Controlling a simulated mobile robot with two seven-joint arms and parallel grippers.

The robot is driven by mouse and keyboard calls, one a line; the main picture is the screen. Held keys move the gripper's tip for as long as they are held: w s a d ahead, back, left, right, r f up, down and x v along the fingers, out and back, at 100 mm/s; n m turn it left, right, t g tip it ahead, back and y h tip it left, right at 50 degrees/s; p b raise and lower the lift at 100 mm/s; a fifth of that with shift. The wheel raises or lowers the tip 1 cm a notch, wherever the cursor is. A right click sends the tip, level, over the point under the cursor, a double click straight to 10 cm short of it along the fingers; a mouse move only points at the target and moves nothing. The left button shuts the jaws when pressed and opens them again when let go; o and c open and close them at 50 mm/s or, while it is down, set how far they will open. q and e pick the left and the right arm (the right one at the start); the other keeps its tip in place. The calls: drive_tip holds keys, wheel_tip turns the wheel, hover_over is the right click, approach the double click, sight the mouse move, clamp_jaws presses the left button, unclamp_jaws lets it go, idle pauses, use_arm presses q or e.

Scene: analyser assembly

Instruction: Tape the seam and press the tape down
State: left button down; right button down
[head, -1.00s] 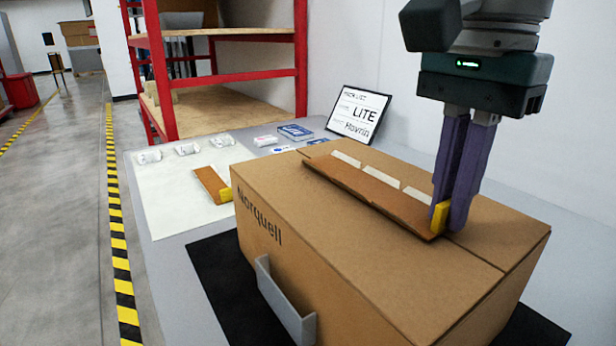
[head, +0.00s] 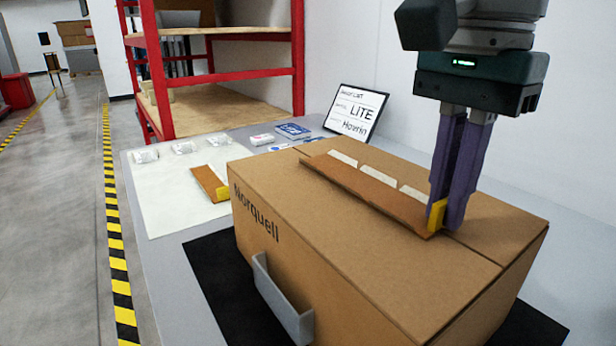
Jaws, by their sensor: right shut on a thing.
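A closed cardboard box (head: 310,262) marked "Norquell" stands on a black mat (head: 212,285). A brown tape strip (head: 368,188) lies along the top seam, its near long edge looking slightly raised; several pale patches (head: 378,172) show along its far side. I cannot tell how firmly it sticks. My right gripper (head: 440,215), with purple fingers, is shut on the yellow tab (head: 436,214) at the strip's right end, low against the box top. A second brown strip (head: 207,182) with a yellow tab lies on the white sheet left of the box. My left gripper is not in view.
A grey bracket (head: 282,300) stands against the box's front side. Several small white packets (head: 183,147), a blue card (head: 292,130) and a propped "LITE" sign (head: 356,113) are at the back. The white sheet (head: 170,200) has free room. A red shelf (head: 225,75) stands behind.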

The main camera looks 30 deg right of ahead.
drive_tip(key=c, duration=0.9)
unclamp_jaws()
drive_tip(key=shift+r, duration=0.1)
drive_tip(key=shift+r+p, duration=1.25)
drive_tip(key=shift+r, duration=0.3)
drive_tip(key=shift+r+p, duration=1.35)
drive_tip(key=shift+r, duration=0.55)
drive_tip(key=shift+f, duration=0.1)
